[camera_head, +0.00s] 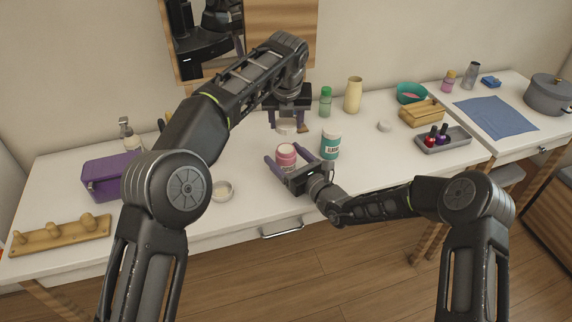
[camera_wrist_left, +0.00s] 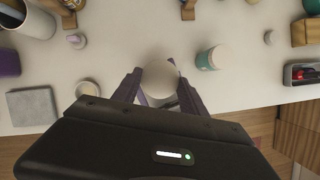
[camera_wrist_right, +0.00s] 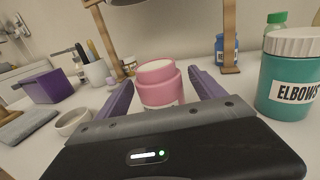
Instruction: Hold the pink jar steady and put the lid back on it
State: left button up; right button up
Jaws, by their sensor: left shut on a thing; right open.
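The pink jar (camera_head: 286,158) stands upright on the white table with a pale top. It is also in the right wrist view (camera_wrist_right: 158,92). My right gripper (camera_head: 285,153) is open, with its purple fingers on either side of the jar; small gaps show in the right wrist view. My left gripper (camera_head: 287,125) is shut on a white round lid (camera_head: 285,129), held behind and above the jar in the head view. The lid (camera_wrist_left: 160,77) sits between the left fingers in the left wrist view, where it hides most of what is below.
A teal jar (camera_head: 330,147) labelled ELBOWS stands close right of the pink jar. A small white dish (camera_head: 222,191) lies to the left. A green-capped bottle (camera_head: 325,102) and a cream vase (camera_head: 353,95) stand behind. A purple box (camera_head: 104,178) is at far left.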

grip_shut()
dwell(0.9)
